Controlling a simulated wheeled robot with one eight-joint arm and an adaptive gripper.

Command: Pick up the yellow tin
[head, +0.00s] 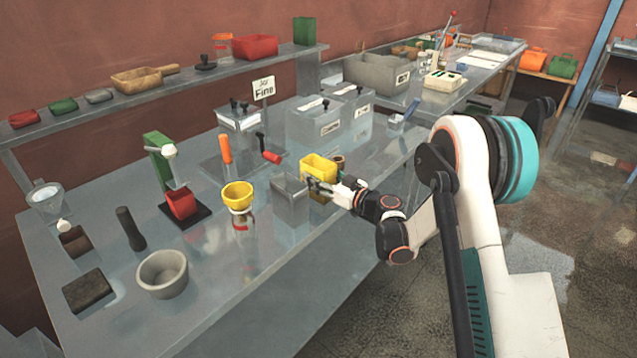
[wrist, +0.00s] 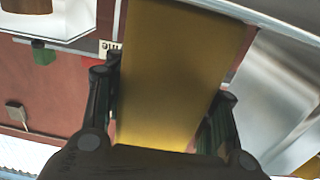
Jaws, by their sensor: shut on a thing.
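The yellow tin (head: 318,166) is an open-topped box near the front edge of the metal table in the head view. My gripper (head: 337,187) is at its near right side. In the wrist view the tin's yellow wall (wrist: 175,75) fills the middle, between the two dark fingers of my gripper (wrist: 165,115). The fingers are shut on the tin. The tin's underside is largely hidden, so I cannot tell whether it touches the table.
A grey metal tin (head: 290,198) stands just left of the yellow tin, very close. A small brown cylinder (head: 339,162) is right behind it. A yellow funnel (head: 238,194) stands further left. Lidded grey bins (head: 318,128) stand behind.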

